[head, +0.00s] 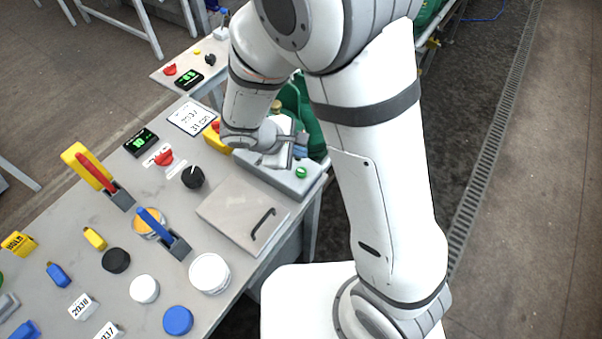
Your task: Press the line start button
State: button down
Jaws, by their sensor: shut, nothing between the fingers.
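A green round button (301,172) sits on the right end of a grey control box (255,180) at the table's right edge. It is the likely line start button, but I can read no label on it. My gripper (299,151) is shut and empty, just above and behind the green button in the picture. A gap shows between them in the picture; their difference in height is hard to tell. My wrist hides part of the box, and a yellow housing with a red button (215,126) shows partly at its left end.
A flat cover with a black handle (262,224) lies in front of the box. A black knob (192,177), a red knob (163,157) and red and blue levers (150,222) stand to the left. Several caps and number tags lie at the lower left. Green machinery stands behind my gripper.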

aim_at(299, 172)
jog(key=shift+f+b, duration=1.55)
jog(key=shift+f, duration=0.65)
jog(key=shift+f, duration=0.1)
jog(key=shift+f+b, duration=0.35)
jog(key=shift+b, duration=0.2)
jog(key=shift+f+b, duration=0.45)
jog(key=shift+b, duration=0.05)
dwell(0.6)
jog(key=shift+r, duration=0.1)
jog(key=shift+r+p, duration=0.6)
jog(key=shift+r, duration=0.2)
